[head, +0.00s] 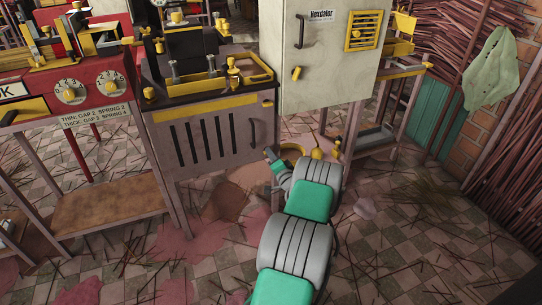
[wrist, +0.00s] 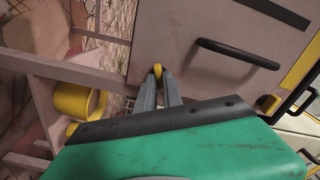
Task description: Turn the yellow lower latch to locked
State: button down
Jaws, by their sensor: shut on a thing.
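The yellow lower latch (wrist: 158,69) sits at the edge of the lower cabinet's light door (wrist: 180,35) in the wrist view. My gripper (wrist: 158,74) is shut on it, one grey finger on each side, with only a small yellow tip showing. I cannot tell the latch's angle. In the head view my gripper (head: 268,152) is at the lower right of the cabinet (head: 205,138), below its dark bar handle (head: 252,133). The latch is not clear there. The upper yellow latch (head: 268,103) is near the door's top right corner and shows in the wrist view (wrist: 269,103).
The black handle (wrist: 225,52) stands out from the door near my fingers. A yellow round part (wrist: 80,102) is left of them. A tall pale cabinet (head: 335,55) stands at the back right. Sticks litter the tiled floor (head: 410,240). A red machine (head: 75,80) stands left.

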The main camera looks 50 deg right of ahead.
jog(key=m, duration=0.5)
jog(key=shift+f+m, duration=0.1)
jog(key=shift+m, duration=0.2)
dwell(0.4)
jog(key=c, duration=1.5)
grip_release()
jog(key=p+v, duration=0.2)
jog(key=v, duration=0.5)
jog(key=shift+s+a, duration=0.2)
jog(key=shift+s, duration=0.15)
